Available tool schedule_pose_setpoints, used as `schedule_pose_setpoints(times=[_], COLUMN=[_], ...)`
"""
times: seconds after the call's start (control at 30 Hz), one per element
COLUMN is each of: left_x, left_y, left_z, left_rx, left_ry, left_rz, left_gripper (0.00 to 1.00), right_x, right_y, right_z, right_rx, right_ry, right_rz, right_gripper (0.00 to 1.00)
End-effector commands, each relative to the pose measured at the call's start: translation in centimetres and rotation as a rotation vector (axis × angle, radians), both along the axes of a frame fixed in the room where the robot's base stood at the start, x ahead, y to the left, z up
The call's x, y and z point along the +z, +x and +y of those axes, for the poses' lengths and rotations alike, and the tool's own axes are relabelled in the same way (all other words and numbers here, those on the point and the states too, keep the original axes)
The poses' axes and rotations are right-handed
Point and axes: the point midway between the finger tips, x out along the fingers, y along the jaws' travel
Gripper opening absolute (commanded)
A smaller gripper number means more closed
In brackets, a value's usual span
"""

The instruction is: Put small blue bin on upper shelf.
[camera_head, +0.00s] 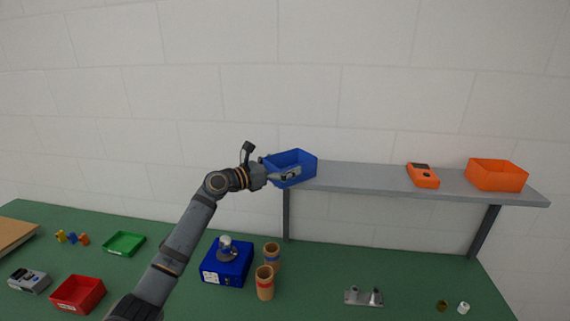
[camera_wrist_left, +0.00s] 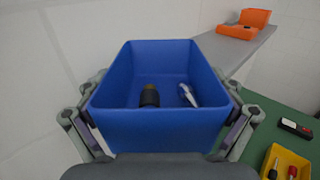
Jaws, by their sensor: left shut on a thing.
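The small blue bin (camera_head: 293,166) is at the left end of the grey upper shelf (camera_head: 373,181) in the head view, level with the shelf top or slightly above it. I cannot tell whether it rests on the shelf. My left gripper (camera_head: 289,176) is shut on the blue bin, with its fingers at the bin's sides. In the left wrist view the bin (camera_wrist_left: 158,132) is upright, with a dark cylindrical item (camera_wrist_left: 149,96) and a pale item (camera_wrist_left: 188,95) inside. My right gripper is not in view.
On the shelf stand an orange device (camera_head: 423,176) and an orange bin (camera_head: 497,174), with free room left of the device. Below, the green table (camera_head: 330,262) holds a blue box (camera_head: 227,262), brown cylinders (camera_head: 265,283), a red bin (camera_head: 78,294) and a green tray (camera_head: 124,243).

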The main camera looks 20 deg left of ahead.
Motion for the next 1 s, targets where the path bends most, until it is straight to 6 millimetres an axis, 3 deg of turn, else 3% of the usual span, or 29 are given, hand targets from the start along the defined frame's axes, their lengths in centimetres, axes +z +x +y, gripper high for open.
schedule_pose_setpoints(times=[0.2,0.23,0.27,0.67,0.87,1.0], left_x=[-0.3,-0.3,-0.3,0.2,-0.4,-0.7], left_y=[0.0,0.0,0.0,0.0,-3.1,-5.4], left_z=[0.0,0.0,0.0,0.0,1.7,3.0], left_rx=[0.0,0.0,0.0,0.0,0.0,0.0], left_ry=[0.0,0.001,0.001,0.0,0.01,0.012], left_rz=[-0.001,0.0,0.0,-0.001,0.004,0.003], left_gripper=[0.6,0.96,1.0,1.0,1.0,1.0], right_x=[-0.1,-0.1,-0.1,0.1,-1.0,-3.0], right_y=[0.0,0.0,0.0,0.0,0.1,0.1], right_z=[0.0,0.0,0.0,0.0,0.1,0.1], right_rx=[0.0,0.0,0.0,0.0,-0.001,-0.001], right_ry=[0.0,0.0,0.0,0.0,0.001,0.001], right_rz=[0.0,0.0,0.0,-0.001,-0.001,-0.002], right_gripper=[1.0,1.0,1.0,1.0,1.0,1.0])
